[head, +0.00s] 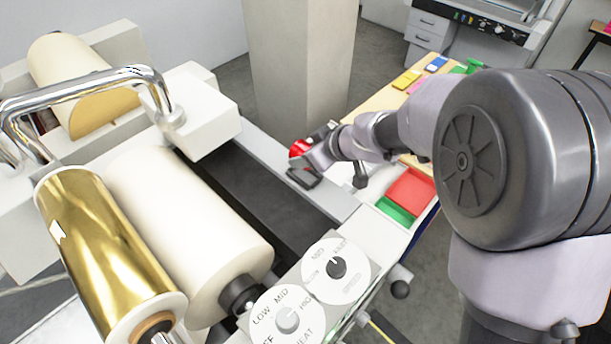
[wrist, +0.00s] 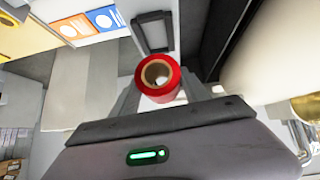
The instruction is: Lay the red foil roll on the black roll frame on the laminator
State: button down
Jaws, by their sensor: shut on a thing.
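The red foil roll (head: 299,148) is held in my gripper (head: 316,158), above the white edge of the laminator (head: 262,143). In the wrist view the roll (wrist: 170,92) shows its open core towards the camera, between the two fingers of my gripper (wrist: 161,90). The black roll frame (wrist: 136,34) lies just beyond the roll in the wrist view, apart from it in the picture. In the head view a small black piece below the roll looks like this frame (head: 302,180). The height gap between roll and frame is hard to tell.
A gold roll (head: 100,250) and a cream roll (head: 185,220) lie at the left, beside a dark slot (head: 245,185). Dial knobs (head: 288,320) stand in front. Red and green bins (head: 410,188) sit to the right of my gripper. A square pillar (head: 298,70) rises behind.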

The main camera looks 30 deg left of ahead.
notch_tip(320, 180, down, 4)
jog(key=shift+f+b, duration=0.2)
jog(key=shift+b, duration=0.7)
jog(key=shift+f, duration=0.15)
jog(key=shift+d, duration=0.1)
jog(key=shift+f, duration=0.15)
jog(key=c, duration=0.6)
grip_release()
jog(key=shift+o, duration=0.2)
